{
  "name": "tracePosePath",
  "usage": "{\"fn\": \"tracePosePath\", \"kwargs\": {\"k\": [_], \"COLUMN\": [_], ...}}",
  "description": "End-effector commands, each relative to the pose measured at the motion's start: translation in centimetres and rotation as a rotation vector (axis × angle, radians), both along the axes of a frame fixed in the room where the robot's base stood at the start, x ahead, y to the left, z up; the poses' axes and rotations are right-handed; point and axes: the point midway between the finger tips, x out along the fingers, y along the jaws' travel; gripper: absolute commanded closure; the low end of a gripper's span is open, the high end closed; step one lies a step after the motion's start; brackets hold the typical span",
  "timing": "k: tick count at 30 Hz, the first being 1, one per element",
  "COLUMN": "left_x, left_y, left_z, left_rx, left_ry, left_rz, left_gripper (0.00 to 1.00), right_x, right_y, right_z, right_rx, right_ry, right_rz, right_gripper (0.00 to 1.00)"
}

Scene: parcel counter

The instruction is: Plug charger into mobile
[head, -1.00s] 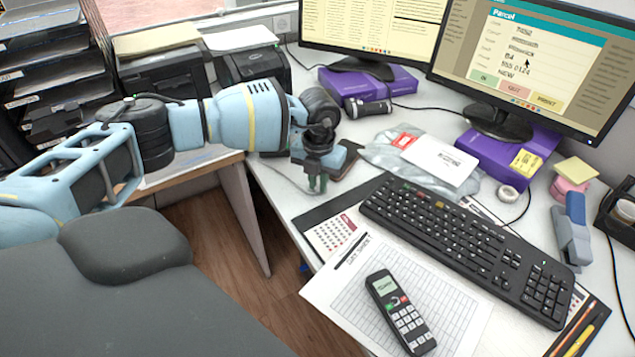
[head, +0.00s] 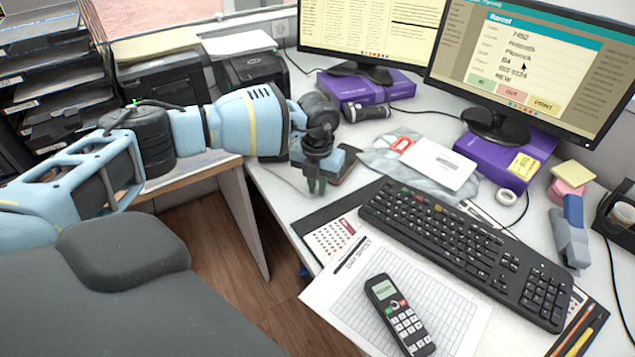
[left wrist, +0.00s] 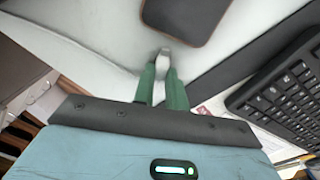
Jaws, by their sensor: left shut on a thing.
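My left gripper (head: 317,186) is over the desk's near left edge. Its green fingers, clear in the left wrist view (left wrist: 163,72), are shut on a small pale grey charger plug (left wrist: 163,58) that sticks out past the fingertips. A dark flat mobile with a brown rim (left wrist: 187,15) lies on the desk just beyond the plug. A gap of white desk shows between the plug and the mobile's near edge. In the head view the mobile (head: 347,166) is partly hidden behind my gripper. The charger plug cannot be made out there. My right gripper is not in view.
A black keyboard (head: 465,245) lies right of my gripper, with a cordless handset (head: 398,318) on a printed sheet in front. A plastic bag with a white card (head: 438,163) lies beyond the mobile. Two monitors stand behind on purple boxes (head: 507,160).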

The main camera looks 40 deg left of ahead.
Motion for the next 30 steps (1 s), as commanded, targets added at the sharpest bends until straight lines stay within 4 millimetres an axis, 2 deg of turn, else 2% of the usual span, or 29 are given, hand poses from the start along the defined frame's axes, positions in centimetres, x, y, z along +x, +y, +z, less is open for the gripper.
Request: {"fn": "tracePosePath", "kwargs": {"k": [30], "left_x": [0.73], "left_y": [0.04], "left_z": [-0.04], "left_rx": [0.000], "left_ry": [-0.001], "left_rz": [-0.001], "left_gripper": [0.99], "right_x": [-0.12], "right_y": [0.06], "right_z": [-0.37], "right_rx": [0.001], "right_ry": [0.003], "right_rz": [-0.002], "right_gripper": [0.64]}}
